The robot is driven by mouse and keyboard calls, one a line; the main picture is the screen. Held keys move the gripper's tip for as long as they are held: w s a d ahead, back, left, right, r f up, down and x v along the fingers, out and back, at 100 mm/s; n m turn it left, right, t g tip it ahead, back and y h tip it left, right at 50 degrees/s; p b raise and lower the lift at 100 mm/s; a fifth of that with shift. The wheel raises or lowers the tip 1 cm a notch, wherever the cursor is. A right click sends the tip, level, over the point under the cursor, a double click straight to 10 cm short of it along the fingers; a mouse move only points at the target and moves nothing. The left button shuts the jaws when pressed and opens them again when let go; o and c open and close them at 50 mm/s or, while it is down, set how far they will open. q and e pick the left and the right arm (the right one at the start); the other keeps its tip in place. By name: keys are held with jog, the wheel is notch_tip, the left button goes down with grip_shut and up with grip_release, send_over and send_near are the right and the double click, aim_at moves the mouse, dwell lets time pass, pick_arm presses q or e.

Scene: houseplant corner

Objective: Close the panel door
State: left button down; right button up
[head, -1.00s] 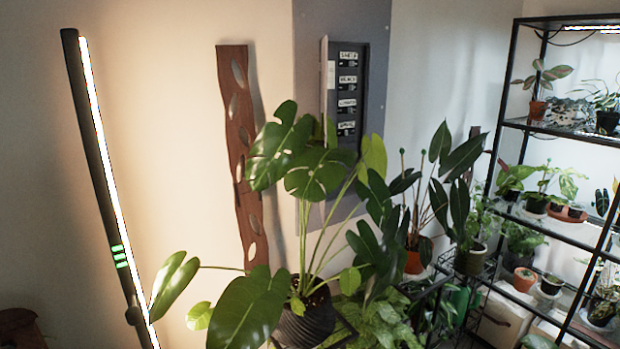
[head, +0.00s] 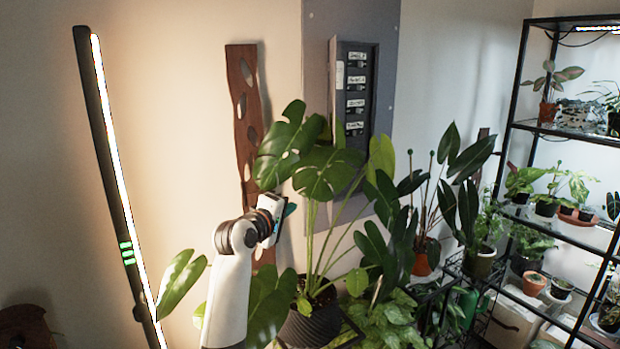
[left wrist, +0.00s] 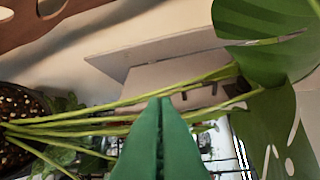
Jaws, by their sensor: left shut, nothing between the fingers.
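The grey electrical panel (head: 357,100) is on the wall behind the plants, with a column of labelled switches showing. Its door (head: 332,80) stands open at the panel's left side, seen nearly edge-on. Leaves hide the lower part of the door and panel. My left gripper (head: 289,210) is below and left of the door, beside the monstera leaves and apart from the door. In the left wrist view its green fingers (left wrist: 160,112) are shut together and empty. Pale flat surfaces of the panel area (left wrist: 170,72) show beyond them, behind stems. My right gripper is out of view.
A monstera (head: 322,172) in a dark ribbed pot (head: 311,320) stands in front of the panel. A wooden wall piece (head: 244,110) hangs left. A lit lamp (head: 112,170) stands further left. A black shelf (head: 520,80) with plants is at right.

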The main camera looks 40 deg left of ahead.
pick_arm(q)
jog(key=a+r+n+t+y, duration=0.1)
jog(key=a+r+n, duration=0.1)
jog(key=a+r, duration=0.15)
jog(key=w+p, duration=0.5)
jog(key=w, duration=0.6)
jog(key=shift+d+r+n, duration=0.25)
jog(key=shift+r+n, duration=0.05)
jog(key=shift+r, duration=0.15)
jog(key=shift+a, duration=0.1)
